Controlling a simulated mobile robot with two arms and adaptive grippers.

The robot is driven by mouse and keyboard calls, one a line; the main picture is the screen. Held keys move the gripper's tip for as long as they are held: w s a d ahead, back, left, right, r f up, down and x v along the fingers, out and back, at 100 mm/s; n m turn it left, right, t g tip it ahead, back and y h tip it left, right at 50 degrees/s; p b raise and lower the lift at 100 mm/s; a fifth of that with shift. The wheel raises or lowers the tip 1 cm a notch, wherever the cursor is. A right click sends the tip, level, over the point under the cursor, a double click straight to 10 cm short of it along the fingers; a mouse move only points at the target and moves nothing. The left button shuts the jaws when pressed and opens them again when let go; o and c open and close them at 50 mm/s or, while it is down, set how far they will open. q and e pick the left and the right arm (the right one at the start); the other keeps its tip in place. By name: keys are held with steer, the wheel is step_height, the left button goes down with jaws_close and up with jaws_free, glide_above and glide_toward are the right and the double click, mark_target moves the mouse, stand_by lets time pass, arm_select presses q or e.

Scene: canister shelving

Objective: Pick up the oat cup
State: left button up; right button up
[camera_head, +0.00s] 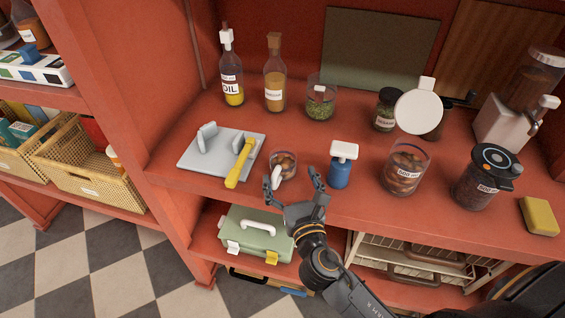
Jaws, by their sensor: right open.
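The small clear glass cup (285,161) with brown contents, which looks like the oat cup, stands near the front edge of the red shelf. A small white piece, perhaps its handle, shows at its front; no label can be read on it. My right gripper (295,184) is just in front of the cup, with its two fingers spread and nothing held between them. The fingers point toward the cup, and I cannot tell whether they touch it. My left gripper is not in view.
A blue jar with a white top (341,166) stands close right of the gripper. Left of the cup lies a grey board (192,161) with a yellow-handled tool (239,164). A jar of brown contents (404,170) stands farther right. A green case (255,234) sits below.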

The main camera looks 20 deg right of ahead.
mark_target(287, 169)
steer(key=w, duration=0.4)
steer(key=shift+w+d+f+p, duration=0.1)
steer(key=shift+w+d+p, duration=0.1)
steer(key=shift+w+p, duration=0.15)
steer(key=shift+s, duration=0.15)
steer(key=c, duration=1.5)
